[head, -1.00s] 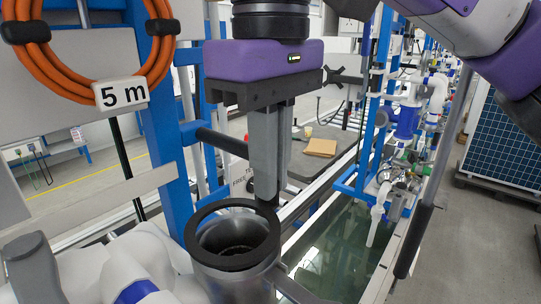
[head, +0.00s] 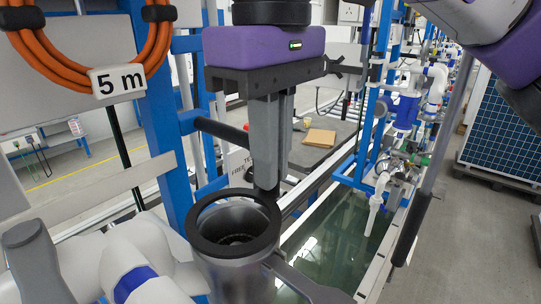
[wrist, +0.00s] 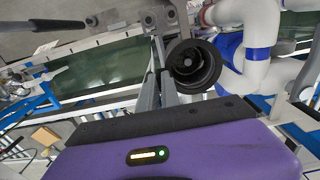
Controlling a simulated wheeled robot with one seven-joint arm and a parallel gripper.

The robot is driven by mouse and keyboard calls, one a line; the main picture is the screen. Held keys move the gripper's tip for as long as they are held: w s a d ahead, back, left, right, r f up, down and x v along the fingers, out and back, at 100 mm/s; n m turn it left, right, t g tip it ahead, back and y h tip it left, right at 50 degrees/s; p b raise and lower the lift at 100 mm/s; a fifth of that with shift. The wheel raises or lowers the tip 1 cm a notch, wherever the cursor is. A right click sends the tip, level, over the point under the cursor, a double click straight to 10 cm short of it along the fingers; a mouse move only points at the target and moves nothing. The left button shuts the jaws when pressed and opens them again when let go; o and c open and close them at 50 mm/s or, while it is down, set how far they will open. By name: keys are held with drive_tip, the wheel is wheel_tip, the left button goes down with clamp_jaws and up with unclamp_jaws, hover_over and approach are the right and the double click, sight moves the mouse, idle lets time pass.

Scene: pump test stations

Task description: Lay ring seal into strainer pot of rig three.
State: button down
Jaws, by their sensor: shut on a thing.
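The ring seal (head: 234,257) is a flat black ring at the mouth of the grey, open-topped strainer pot (head: 232,284). My gripper (head: 268,188) points down, its grey fingers shut on the ring's far right edge. The ring lies roughly over the pot's rim, and I look through it into the dark inside of the pot. I cannot tell whether it touches the rim or hangs just above it. In the wrist view the ring (wrist: 173,78) circles the dark pot mouth beside my fingers. No rig number is readable.
A blue frame post (head: 158,120) with an orange hose coil (head: 75,75) marked "5 m" stands at the left. White pipes (head: 135,265) lie left of the pot. A water tank (head: 335,245) is at the right. A grey handle (head: 300,285) projects from the pot's right.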

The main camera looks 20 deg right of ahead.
drive_tip(key=shift+f, duration=0.55)
idle(0.4)
drive_tip(key=c, duration=1.8)
unclamp_jaws()
drive_tip(key=shift+c, duration=0.2)
drive_tip(key=shift+r, duration=0.2)
drive_tip(key=shift+r, duration=3.6)
